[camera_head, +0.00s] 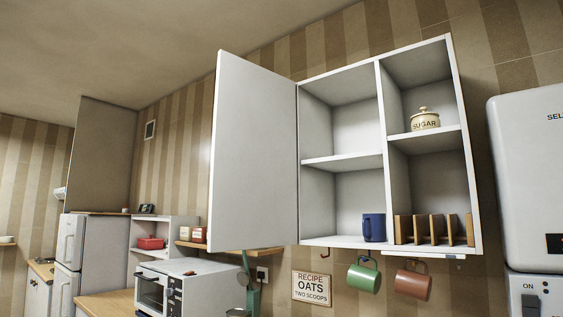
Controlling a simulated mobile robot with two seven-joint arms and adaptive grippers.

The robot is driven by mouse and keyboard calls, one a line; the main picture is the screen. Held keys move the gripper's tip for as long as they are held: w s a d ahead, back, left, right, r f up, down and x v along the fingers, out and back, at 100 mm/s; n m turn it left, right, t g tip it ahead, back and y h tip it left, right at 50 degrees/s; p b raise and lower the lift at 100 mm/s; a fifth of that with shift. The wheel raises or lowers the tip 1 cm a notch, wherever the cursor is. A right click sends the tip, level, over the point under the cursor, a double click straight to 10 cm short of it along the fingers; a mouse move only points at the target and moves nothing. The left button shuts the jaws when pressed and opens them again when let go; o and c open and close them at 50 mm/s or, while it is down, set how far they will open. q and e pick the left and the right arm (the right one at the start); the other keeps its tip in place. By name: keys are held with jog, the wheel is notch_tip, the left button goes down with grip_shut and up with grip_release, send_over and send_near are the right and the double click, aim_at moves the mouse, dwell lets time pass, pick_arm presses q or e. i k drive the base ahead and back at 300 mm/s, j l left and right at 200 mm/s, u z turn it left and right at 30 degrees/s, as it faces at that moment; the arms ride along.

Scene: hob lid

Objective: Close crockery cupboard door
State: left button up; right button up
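The crockery cupboard (299,243) is a white wall unit, in the middle and right of the head view. Its white door (255,155) is hinged on the cupboard's left side and stands wide open, swung out to the left. The left half behind it is open to view, with a blue mug (374,227) on its bottom board. The right half holds a sugar pot (424,119) on the shelf and a wooden rack below. Neither of my grippers shows in the head view.
A green mug (363,275) and a brown mug (412,281) hang on hooks under the cupboard. A white boiler-like unit (526,180) stands close on the right. A white oven (187,287) and a small shelf with a red item (151,243) are at lower left.

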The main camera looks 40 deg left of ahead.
aim_at(252, 202)
jog(key=j+z, duration=0.3)
jog(key=j, duration=0.15)
jog(key=k+j+z, duration=0.1)
jog(key=j+z, duration=0.2)
jog(key=j, duration=0.35)
jog(key=k+j+z, duration=0.15)
jog(key=j, duration=0.55)
jog(key=k+j, duration=0.1)
jog(key=j, duration=0.3)
jog(key=k+j, duration=0.15)
jog(key=j, duration=0.3)
jog(key=k+j+z, duration=0.1)
jog(key=j, duration=0.3)
jog(key=k+j, duration=0.15)
jog(key=j, duration=0.25)
jog(key=k+j, duration=0.1)
jog(key=j, duration=0.3)
jog(key=k+j, duration=0.15)
jog(key=j, duration=0.25)
jog(key=k+j+z, duration=0.1)
jog(key=j, duration=0.3)
